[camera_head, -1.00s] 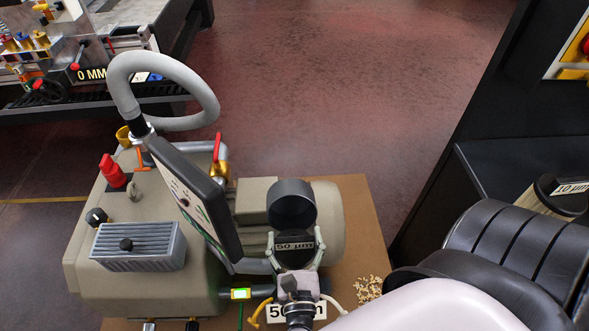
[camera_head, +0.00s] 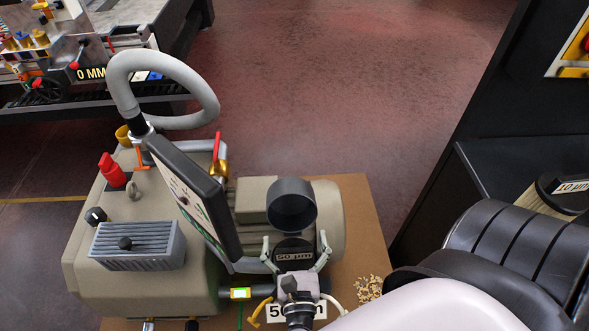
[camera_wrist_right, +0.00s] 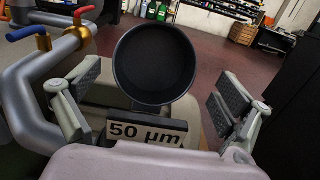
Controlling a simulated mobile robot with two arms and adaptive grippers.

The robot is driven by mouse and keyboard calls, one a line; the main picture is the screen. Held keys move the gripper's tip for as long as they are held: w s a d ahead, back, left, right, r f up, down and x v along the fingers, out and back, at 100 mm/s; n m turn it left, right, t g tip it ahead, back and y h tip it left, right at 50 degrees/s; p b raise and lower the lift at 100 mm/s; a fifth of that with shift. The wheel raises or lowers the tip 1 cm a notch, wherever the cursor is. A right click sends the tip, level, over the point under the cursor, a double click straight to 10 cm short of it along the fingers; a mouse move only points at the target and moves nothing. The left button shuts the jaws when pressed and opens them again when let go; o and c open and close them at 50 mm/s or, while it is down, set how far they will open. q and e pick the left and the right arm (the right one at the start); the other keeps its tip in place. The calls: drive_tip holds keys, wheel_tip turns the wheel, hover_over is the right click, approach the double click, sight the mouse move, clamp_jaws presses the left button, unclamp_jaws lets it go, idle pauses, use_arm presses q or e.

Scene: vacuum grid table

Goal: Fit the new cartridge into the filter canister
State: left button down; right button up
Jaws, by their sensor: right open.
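A black cap (camera_head: 294,249) with a "50 µm" label sits between the fingers of my right gripper (camera_head: 295,240), close to the front of the tan machine. The label (camera_wrist_right: 147,133) also shows in the right wrist view, at the lower middle. The fingers (camera_wrist_right: 160,88) are spread wide, with visible gaps on both sides of the cap. A dark round cup (camera_head: 291,205), which seems to belong to the filter canister, stands just behind the cap, its hollow side towards me. The cartridge body and the lower canister are hidden. My left gripper is out of view.
A second cartridge (camera_head: 570,188) labelled "10 µm" stands at the right. A dark panel (camera_head: 190,195) and a grey hose (camera_head: 205,85) rise left of the canister. Loose pellets (camera_head: 369,288) lie on the brown board. Grey pipes (camera_wrist_right: 30,90) run close beside the left finger.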

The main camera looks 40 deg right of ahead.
drive_tip(key=shift+r, duration=0.3)
drive_tip(key=shift+r+p, duration=0.45)
drive_tip(key=shift+r, duration=0.05)
drive_tip(key=b+v, duration=0.1)
drive_tip(key=v, duration=1.1)
drive_tip(key=shift+f+b, duration=0.15)
drive_tip(key=shift+b, duration=0.25)
